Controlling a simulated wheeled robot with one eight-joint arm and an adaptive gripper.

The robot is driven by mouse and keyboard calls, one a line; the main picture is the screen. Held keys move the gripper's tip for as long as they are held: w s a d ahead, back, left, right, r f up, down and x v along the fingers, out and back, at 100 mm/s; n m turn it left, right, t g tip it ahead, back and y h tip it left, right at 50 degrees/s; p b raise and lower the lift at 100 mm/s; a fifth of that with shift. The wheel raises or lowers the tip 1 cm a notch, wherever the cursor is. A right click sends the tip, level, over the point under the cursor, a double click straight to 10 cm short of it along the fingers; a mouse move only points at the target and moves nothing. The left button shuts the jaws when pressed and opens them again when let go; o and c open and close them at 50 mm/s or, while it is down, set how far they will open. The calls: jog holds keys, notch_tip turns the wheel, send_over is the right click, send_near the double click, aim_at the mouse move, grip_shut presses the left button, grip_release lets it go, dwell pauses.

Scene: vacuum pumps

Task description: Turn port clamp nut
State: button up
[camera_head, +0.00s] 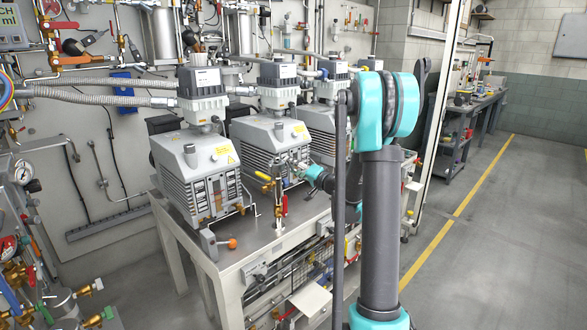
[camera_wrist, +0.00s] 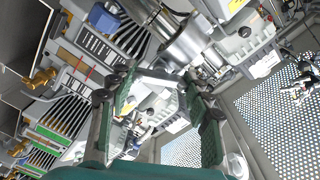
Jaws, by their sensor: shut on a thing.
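My gripper (camera_head: 300,169) is at the front of the middle vacuum pump (camera_head: 263,134) in the head view, with the arm reaching in from the right. In the wrist view, the two dark green fingers of my gripper (camera_wrist: 160,82) point away from the camera. They are shut on a pale metal part, taken to be the port clamp nut (camera_wrist: 160,77), between the fingertips. Its outline is hard to tell. A silver cylindrical port (camera_wrist: 187,45) lies just beyond the fingertips. In the head view the fingers hide the nut, and it is too small to make out.
A left pump (camera_head: 196,165) and a right pump (camera_head: 322,122) flank the middle one on a grey bench (camera_head: 228,249). A yellow-handled valve (camera_head: 264,177) and a red-handled valve (camera_head: 284,203) stand close in front. Grey hoses (camera_head: 100,97) run behind. Open floor (camera_head: 500,240) lies right.

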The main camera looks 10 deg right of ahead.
jog(key=m, duration=0.6)
jog(key=shift+m, duration=0.3)
dwell(0.4)
jog(key=o, duration=1.2)
jog(key=shift+s+d, duration=0.1)
jog(key=v, duration=1.2)
